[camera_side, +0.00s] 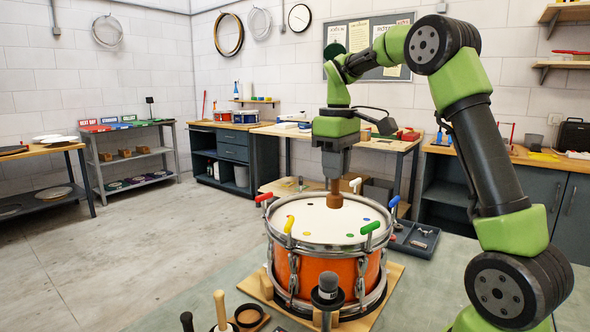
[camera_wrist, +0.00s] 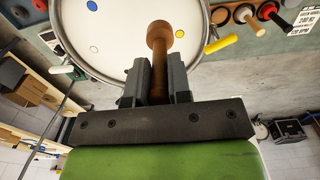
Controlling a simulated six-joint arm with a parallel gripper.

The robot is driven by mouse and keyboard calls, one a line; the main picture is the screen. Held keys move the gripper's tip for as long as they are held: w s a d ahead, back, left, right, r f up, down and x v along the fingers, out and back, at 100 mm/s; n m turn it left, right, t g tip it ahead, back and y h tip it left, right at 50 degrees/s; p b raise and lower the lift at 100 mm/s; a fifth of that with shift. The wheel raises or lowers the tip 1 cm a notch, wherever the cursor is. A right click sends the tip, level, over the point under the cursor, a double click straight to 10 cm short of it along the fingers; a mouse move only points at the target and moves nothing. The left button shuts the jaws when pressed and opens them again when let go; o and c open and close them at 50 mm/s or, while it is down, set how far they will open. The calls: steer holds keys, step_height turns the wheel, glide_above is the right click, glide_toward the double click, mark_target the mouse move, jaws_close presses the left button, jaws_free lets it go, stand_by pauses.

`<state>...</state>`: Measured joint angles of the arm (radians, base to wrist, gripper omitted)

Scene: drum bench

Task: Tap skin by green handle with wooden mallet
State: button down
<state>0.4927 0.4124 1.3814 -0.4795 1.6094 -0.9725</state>
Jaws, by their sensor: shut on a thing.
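My gripper (camera_side: 335,166) points down over the drum and is shut on a wooden mallet (camera_side: 334,197). The mallet's brown head hangs over the pale drum skin (camera_side: 312,221), toward its far side; I cannot tell whether it touches. The green handle (camera_side: 370,228) is at the rim's front right in the side view, apart from the mallet. I cannot make it out in the wrist view. There, my gripper (camera_wrist: 158,80) holds the mallet (camera_wrist: 159,45) between its fingers, with the skin (camera_wrist: 120,30) behind. The drum (camera_side: 313,273) has an orange shell.
Other rim handles are red (camera_side: 263,198), yellow (camera_side: 289,224), blue (camera_side: 394,201) and white (camera_side: 355,183). Coloured dots mark the skin. A grey-topped microphone-like object (camera_side: 328,285) and upright tool handles (camera_side: 220,308) stand in front. A dark tray (camera_side: 414,238) lies to the right.

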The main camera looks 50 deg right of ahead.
steer(key=s+f, duration=0.1)
steer(key=f, duration=0.1)
steer(key=s+d+f, duration=0.1)
steer(key=f, duration=0.1)
steer(key=s+f, duration=0.1)
steer(key=f, duration=0.1)
steer(key=shift+d+f, duration=0.15)
steer(key=shift+d, duration=0.1)
steer(key=shift+d+r, duration=0.1)
steer(key=shift+r, duration=2.5)
